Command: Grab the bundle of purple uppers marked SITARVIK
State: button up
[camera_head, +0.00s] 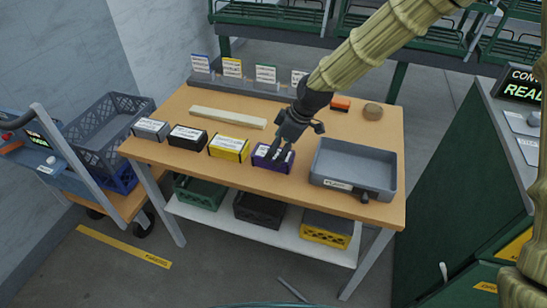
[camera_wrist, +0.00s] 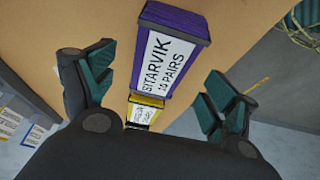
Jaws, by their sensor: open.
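The purple bundle (camera_head: 268,159) lies on the wooden table, right of the yellow bundle, in the head view. In the wrist view its label on the purple bundle (camera_wrist: 170,50) reads SITARVIK 10 PAIRS. My gripper (camera_head: 283,150) is above and partly in front of it in the head view. In the wrist view my gripper (camera_wrist: 160,92) has its fingers spread wide, one on each side of the bundle's line, with nothing between them. Whether the fingers are level with the bundle is hard to tell.
Beside the purple bundle are the yellow bundle (camera_head: 229,148), a black bundle (camera_head: 187,138) and a grey bundle (camera_head: 151,129). A grey tray (camera_head: 352,186) stands close to the right. A pale bar (camera_head: 228,117) lies behind. The table (camera_head: 390,125) has bare wood at the back right.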

jog(key=x, duration=0.4)
jog(key=shift+f, duration=0.2)
jog(key=c, duration=1.3)
